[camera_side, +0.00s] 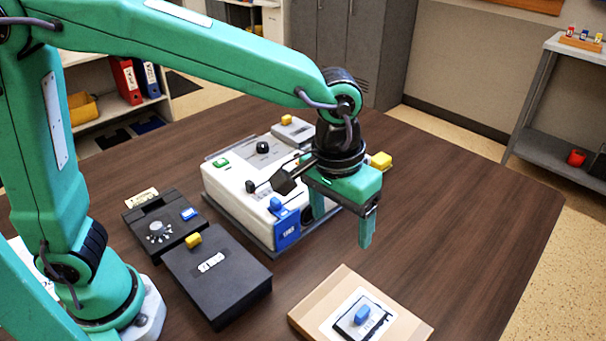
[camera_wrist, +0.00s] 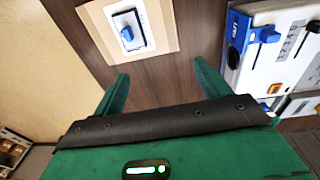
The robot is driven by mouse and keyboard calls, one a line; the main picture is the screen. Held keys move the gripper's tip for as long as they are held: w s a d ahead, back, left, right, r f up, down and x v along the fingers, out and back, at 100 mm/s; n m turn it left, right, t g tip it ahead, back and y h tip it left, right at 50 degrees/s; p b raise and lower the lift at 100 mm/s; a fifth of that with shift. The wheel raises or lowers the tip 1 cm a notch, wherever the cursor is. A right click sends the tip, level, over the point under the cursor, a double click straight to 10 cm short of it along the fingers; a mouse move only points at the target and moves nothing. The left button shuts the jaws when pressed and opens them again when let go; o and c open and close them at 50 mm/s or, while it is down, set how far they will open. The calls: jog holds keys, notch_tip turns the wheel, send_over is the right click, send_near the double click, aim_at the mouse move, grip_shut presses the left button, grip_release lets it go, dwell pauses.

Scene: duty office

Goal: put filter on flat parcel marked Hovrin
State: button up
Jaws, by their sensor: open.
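A flat tan parcel (camera_side: 308,312) lies at the table's front right; it also shows in the wrist view (camera_wrist: 100,38). A small dark plate with a blue grip (camera_side: 362,314) lies on its white label, also in the wrist view (camera_wrist: 127,33); any name there is unreadable. A blue piece with a blue knob (camera_side: 287,232) is at the white machine's front corner, also in the wrist view (camera_wrist: 238,33). I cannot tell which piece is the filter. My gripper (camera_side: 342,231) is open and empty, above the table beside the machine; its fingers show in the wrist view (camera_wrist: 161,72).
The white machine (camera_side: 228,188) stands mid-table on a grey base. A black box (camera_side: 232,285) with a yellow knob and a dark device with a dial (camera_side: 140,215) stand left. A yellow-topped piece (camera_side: 381,160) is behind my gripper. The table's right side is clear.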

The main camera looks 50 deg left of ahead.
jog(key=s+a+r+t, duration=0.2)
jog(key=s+a, duration=0.3)
jog(key=a, duration=0.7)
jog(key=s+a+r+t, duration=0.2)
jog(key=s+a, duration=0.3)
jog(key=a, duration=0.7)
jog(key=shift+s+r+t+y, duration=0.15)
jog(key=shift+s+t+y, duration=0.15)
jog(key=shift+s+y, duration=0.1)
jog(key=shift+a, duration=0.1)
